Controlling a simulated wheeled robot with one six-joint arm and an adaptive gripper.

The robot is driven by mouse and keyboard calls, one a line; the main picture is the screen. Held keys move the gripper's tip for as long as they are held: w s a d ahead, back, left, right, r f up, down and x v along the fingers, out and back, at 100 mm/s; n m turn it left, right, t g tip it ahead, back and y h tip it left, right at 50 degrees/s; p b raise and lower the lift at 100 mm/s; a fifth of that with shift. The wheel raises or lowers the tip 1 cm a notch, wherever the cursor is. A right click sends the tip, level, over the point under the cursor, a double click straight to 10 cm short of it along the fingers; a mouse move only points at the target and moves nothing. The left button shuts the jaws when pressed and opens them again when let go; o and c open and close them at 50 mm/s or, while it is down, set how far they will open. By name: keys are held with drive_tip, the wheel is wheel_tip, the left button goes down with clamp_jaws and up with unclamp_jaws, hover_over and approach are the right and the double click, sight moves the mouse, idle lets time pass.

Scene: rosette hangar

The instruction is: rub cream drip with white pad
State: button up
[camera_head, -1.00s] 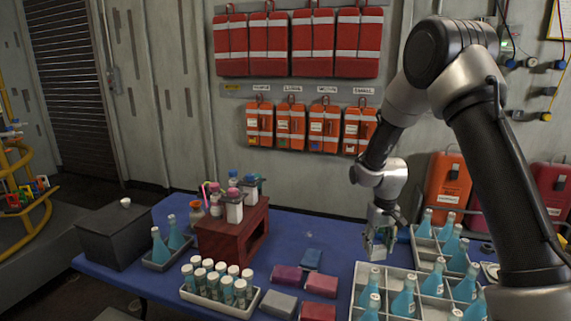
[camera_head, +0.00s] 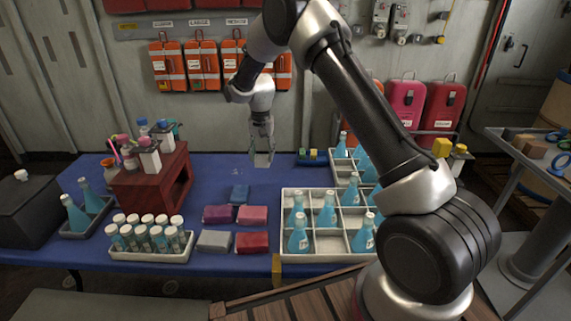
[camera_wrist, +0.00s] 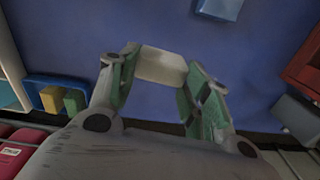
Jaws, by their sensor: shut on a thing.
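My gripper (camera_head: 262,158) hangs over the back part of the blue table, pointing down. In the wrist view my gripper (camera_wrist: 158,85) is shut on a white pad (camera_wrist: 160,66), a pale block held between the green-lined fingers. In the head view the white pad (camera_head: 263,161) shows small and pale at the fingertips; whether it touches the table is unclear. A faint pale mark (camera_head: 237,171), perhaps the cream drip, lies on the table just left of the gripper. I cannot make out the drip in the wrist view.
A divided crate (camera_head: 283,222) of blue bottles stands right of the gripper. A dark red stand (camera_head: 150,190) is at left. Table around the mark is clear.

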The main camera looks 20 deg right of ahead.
drive_tip(key=w+a+r+m, duration=0.1)
drive_tip(key=w+a+m, duration=0.3)
drive_tip(key=w+a, duration=0.45)
drive_tip(key=shift+s+a+f, duration=0.1)
drive_tip(key=shift+a+f, duration=0.05)
drive_tip(key=shift+f, duration=0.8)
drive_tip(key=shift+s+a+f, duration=0.15)
drive_tip(key=shift+a+f, duration=0.05)
drive_tip(key=shift+f, duration=0.8)
drive_tip(key=shift+s+a+f, duration=0.1)
drive_tip(key=shift+a+f, duration=0.05)
drive_tip(key=shift+f, duration=0.8)
drive_tip(key=shift+f, duration=1)
drive_tip(key=shift+w+d, duration=0.3)
drive_tip(key=shift+w, duration=0.65)
drive_tip(key=shift+w+d, duration=0.3)
drive_tip(key=shift+w, duration=0.6)
drive_tip(key=shift+f, duration=0.1)
drive_tip(key=shift+s+a, duration=0.3)
drive_tip(key=shift+s, duration=0.7)
drive_tip(key=shift+s+a, duration=0.25)
drive_tip(key=shift+s, duration=0.7)
wheel_tip(320, 180, up, 6)
